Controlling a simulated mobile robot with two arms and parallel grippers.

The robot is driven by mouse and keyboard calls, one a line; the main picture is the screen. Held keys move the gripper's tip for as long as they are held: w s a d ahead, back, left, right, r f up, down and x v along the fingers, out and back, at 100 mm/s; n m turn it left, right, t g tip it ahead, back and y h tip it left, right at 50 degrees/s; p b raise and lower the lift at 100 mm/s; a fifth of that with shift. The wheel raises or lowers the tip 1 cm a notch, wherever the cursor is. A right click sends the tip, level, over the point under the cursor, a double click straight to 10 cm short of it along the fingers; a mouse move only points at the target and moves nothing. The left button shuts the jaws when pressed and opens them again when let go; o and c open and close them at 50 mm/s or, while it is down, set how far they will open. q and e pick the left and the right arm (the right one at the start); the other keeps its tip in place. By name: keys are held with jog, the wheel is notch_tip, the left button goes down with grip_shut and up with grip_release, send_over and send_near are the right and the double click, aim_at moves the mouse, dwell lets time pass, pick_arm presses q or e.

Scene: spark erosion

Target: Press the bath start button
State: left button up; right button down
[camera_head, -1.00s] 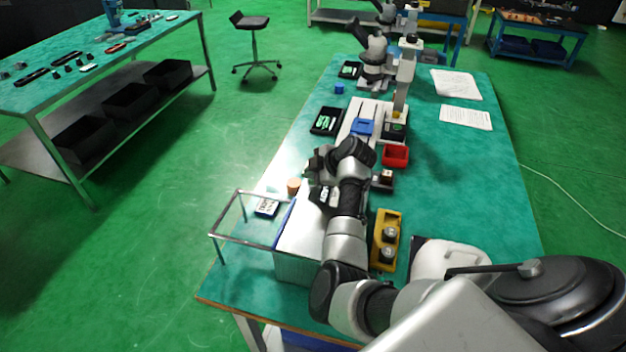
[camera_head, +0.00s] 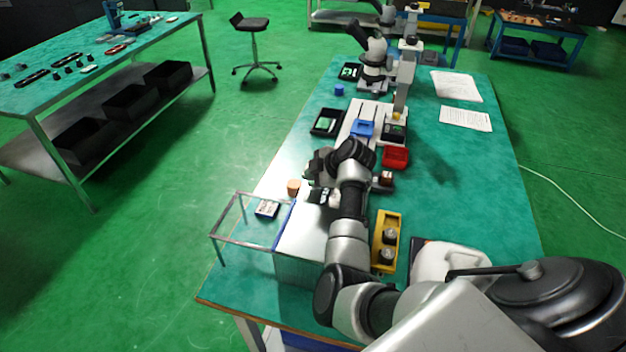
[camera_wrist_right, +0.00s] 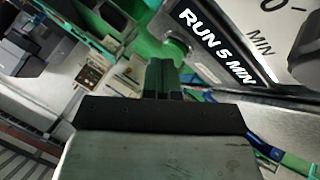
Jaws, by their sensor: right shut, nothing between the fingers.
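My right gripper (camera_wrist_right: 162,78) is shut and empty in the right wrist view, its two dark fingertips together. Beside it, at the upper right, is a dark label (camera_wrist_right: 215,45) reading "RUN 5 MIN" on a pale panel (camera_wrist_right: 292,62) marked "MIN". I cannot tell whether the fingertips touch anything. I cannot make out the bath start button for certain in either view. In the head view my right gripper (camera_head: 319,172) is over the bench, near the far end of a pale box (camera_head: 302,238); its wrist partly covers it. My left gripper is not in view.
A metal frame (camera_head: 248,243) stands left of the box. A yellow holder (camera_head: 386,226) with dark round parts stands to its right, a red bin (camera_head: 395,157) farther back. A microscope (camera_head: 374,62) stands at the far end. The bench's right side is mostly clear.

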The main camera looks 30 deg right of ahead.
aim_at(312, 183)
jog(key=shift+r+p, duration=0.35)
jog(key=shift+r, duration=0.3)
jog(key=shift+r, duration=0.1)
notch_tip(312, 183, up, 5)
jog(key=p, duration=0.4)
dwell(0.7)
